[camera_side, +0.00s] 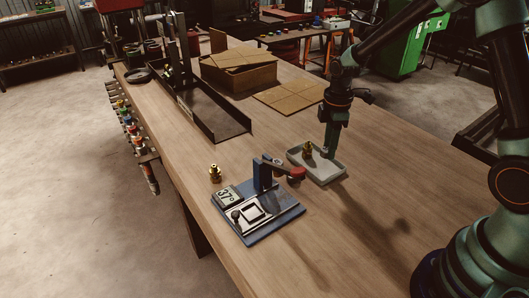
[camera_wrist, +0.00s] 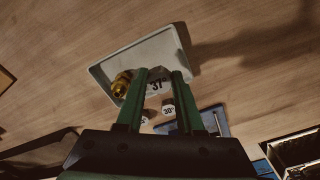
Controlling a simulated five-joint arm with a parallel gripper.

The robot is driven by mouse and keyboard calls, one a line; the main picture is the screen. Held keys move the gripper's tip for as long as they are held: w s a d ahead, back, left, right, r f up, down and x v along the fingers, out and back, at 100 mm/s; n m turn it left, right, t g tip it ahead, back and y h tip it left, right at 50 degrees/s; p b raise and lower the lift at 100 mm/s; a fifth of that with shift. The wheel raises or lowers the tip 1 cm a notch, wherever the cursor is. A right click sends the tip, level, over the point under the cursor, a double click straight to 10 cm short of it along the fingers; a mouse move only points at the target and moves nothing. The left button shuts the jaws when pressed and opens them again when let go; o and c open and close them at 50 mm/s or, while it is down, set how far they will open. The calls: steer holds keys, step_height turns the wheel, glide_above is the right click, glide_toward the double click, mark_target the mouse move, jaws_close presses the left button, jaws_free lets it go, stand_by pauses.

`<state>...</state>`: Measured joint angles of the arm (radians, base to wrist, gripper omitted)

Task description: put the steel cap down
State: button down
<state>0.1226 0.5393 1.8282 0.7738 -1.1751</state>
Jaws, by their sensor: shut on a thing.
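My gripper (camera_wrist: 162,75) is shut on a steel cap (camera_wrist: 157,82) marked 37 in the wrist view, with a finger on either side of it. In the side view my gripper (camera_side: 329,152) points down over the grey tray (camera_side: 330,177), low near its middle. The cap is hard to make out there. The tray also shows behind the fingertips in the wrist view (camera_wrist: 107,69). I cannot tell whether the cap touches the tray floor. A brass fitting (camera_side: 308,150) stands in the tray, just left of my gripper; it also shows in the wrist view (camera_wrist: 122,84).
A blue crimper (camera_side: 262,212) with a red-tipped lever and a 37° sign stands in front of the tray. Another brass fitting (camera_side: 215,174) stands left of it. Small marked pieces (camera_wrist: 168,108) show between my fingers. A cardboard box (camera_side: 238,74) and dark channel (camera_side: 215,115) lie behind.

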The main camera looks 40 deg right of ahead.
mark_target(325, 169)
steer(key=shift+f, duration=2.45)
steer(key=shift+f, duration=0.1)
steer(key=c, duration=0.5)
jaws_free()
steer(key=shift+c, duration=0.2)
step_height(325, 169, up, 12)
steer(key=shift+r, duration=0.2)
steer(key=s+a+r+m+t, duration=0.5)
steer(key=s+r+m, duration=0.6)
steer(key=s+m, duration=0.1)
steer(key=shift+s+r+t, duration=0.3)
steer(key=shift+s+r, duration=0.05)
steer(key=shift+s, duration=0.3)
